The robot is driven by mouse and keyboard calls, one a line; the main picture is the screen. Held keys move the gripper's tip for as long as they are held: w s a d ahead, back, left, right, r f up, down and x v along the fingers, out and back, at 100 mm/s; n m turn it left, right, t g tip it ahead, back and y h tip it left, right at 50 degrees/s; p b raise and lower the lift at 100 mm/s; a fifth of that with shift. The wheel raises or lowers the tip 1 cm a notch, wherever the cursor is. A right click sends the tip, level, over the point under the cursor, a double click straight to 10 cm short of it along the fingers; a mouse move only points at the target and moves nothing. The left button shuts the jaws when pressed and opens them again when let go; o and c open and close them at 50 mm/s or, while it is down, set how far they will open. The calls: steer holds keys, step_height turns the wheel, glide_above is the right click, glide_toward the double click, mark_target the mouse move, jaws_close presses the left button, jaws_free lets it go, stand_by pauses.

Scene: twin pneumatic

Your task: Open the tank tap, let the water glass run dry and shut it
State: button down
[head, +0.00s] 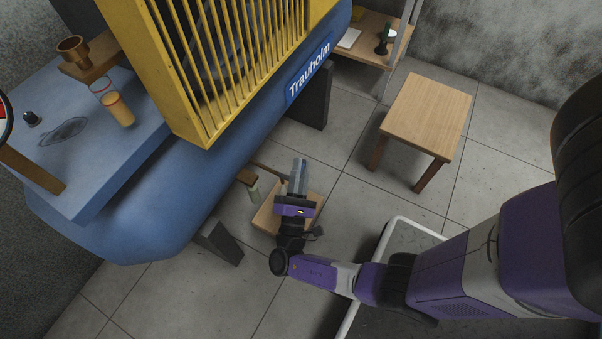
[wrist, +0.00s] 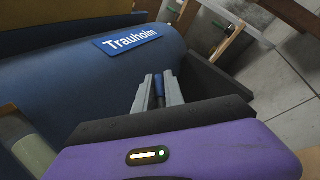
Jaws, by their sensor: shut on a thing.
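The tank is a large blue cylinder (head: 195,190) with a "Trauholm" plate (wrist: 130,40). Below its edge, a brown metal rod (head: 268,172) runs to my gripper (head: 298,163). In the wrist view, my gripper (wrist: 158,80) is shut on a narrow dark blue piece (wrist: 159,90), which looks like the tank tap's handle. The fingers hide most of it, so its turn cannot be told.
A low wooden stand (head: 268,222) is below my gripper. A yellow slatted guard (head: 205,100) rises above the tank. An orange-filled glass (head: 118,110) and a brass cup (head: 72,48) are at upper left. A wooden table (head: 427,112) stands right, with open floor around it.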

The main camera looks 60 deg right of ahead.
steer(key=shift+w+a+r+n+t+h, duration=0.1)
steer(key=shift+a+r+n+t+h, duration=0.3)
steer(key=shift+n+t+h, duration=0.35)
steer(key=shift+a+r+t, duration=0.1)
steer(key=shift+t, duration=0.25)
steer(key=c, duration=1.5)
jaws_free()
steer(key=shift+o, duration=0.2)
